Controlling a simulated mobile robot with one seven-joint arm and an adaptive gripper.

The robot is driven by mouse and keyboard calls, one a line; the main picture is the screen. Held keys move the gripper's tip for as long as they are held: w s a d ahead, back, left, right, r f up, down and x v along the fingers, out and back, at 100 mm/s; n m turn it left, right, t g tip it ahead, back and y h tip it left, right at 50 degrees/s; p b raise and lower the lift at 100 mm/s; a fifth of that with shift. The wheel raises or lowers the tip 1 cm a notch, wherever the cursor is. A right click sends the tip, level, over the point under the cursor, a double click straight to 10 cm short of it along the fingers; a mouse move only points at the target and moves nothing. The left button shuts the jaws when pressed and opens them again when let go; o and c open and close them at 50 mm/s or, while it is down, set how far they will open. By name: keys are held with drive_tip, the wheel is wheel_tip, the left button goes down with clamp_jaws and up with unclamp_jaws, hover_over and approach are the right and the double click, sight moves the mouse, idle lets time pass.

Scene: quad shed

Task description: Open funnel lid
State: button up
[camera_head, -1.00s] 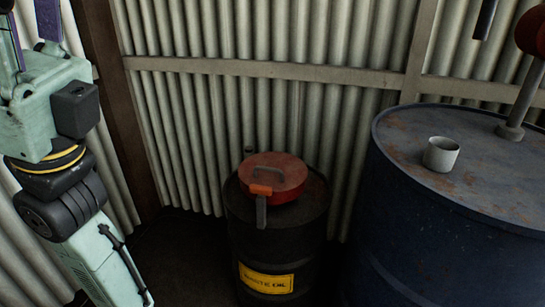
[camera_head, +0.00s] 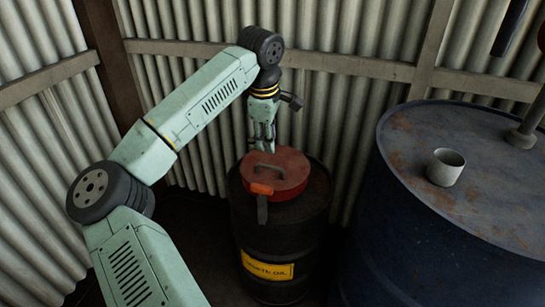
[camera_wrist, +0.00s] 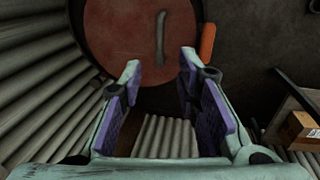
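The red round funnel lid (camera_head: 288,168) lies flat and closed on top of the black waste oil drum (camera_head: 283,222). It has a dark curved handle (camera_head: 265,173) on top and an orange latch piece (camera_head: 262,189) at its front edge. My gripper (camera_head: 263,148) points down just above the back left part of the lid. In the wrist view my gripper (camera_wrist: 160,80) is open and empty, with a wide gap between the purple-padded fingers. There the lid (camera_wrist: 125,40), its handle (camera_wrist: 160,38) and the orange piece (camera_wrist: 208,42) lie beyond the fingertips.
A large blue drum (camera_head: 450,235) stands close on the right, with a small grey cup (camera_head: 445,167) on its top. Corrugated walls (camera_head: 340,110) stand close behind and to the left. A cardboard box (camera_wrist: 300,128) shows at the right of the wrist view.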

sight(272, 168)
drive_tip(key=f, duration=0.3)
drive_tip(key=w+f+p, duration=0.1)
drive_tip(key=f, duration=0.2)
drive_tip(key=d+f, duration=0.1)
drive_tip(key=f, duration=0.2)
drive_tip(key=shift+w+f+p, duration=0.35)
drive_tip(key=shift+w+p, duration=0.05)
drive_tip(key=shift+c, duration=0.5)
clamp_jaws()
